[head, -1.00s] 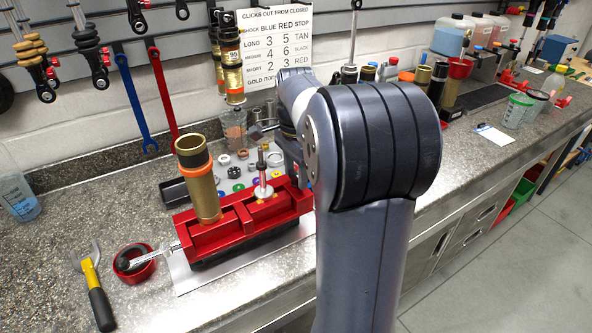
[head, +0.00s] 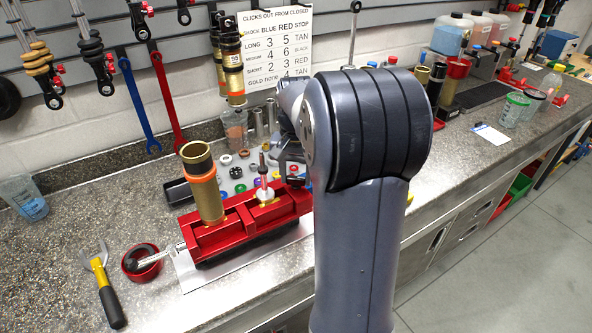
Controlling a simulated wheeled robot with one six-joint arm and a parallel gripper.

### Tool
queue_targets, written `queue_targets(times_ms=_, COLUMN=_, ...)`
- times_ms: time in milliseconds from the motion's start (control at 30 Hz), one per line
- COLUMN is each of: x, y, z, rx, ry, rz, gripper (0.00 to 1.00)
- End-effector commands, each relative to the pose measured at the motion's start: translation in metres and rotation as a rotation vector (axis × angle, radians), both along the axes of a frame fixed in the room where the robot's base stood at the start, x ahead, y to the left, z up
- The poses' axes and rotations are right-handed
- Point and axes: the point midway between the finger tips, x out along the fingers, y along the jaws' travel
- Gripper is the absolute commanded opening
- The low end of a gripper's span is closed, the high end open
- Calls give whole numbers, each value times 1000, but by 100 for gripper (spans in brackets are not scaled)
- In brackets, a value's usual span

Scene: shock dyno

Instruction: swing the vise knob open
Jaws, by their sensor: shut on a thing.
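The red vise (head: 240,228) sits on a pale plate on the bench. A gold shock body (head: 205,190) with an orange band stands upright in it. A thin shaft with a pale base (head: 264,192) stands at its right part. A silver rod (head: 165,254) reaches from the vise's left end to a red round cup with a black part inside (head: 140,262); which part is the knob is unclear. My gripper (head: 290,155) is partly hidden behind my arm, just right of the shaft and far from the rod. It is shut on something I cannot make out.
A yellow-and-black wrench (head: 103,285) lies left of the cup. A beaker (head: 24,198) stands at the far left. Several small coloured rings (head: 237,172) lie behind the vise. Blue and red wrenches hang on the wall. Bench space left of the vise is mostly clear.

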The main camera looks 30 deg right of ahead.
Motion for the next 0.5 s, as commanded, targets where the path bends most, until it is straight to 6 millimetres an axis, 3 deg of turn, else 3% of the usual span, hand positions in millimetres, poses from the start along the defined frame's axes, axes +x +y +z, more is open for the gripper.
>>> queue_targets(times_ms=500, x=0, y=0, z=1, rx=0, ry=-1, rz=463, gripper=21)
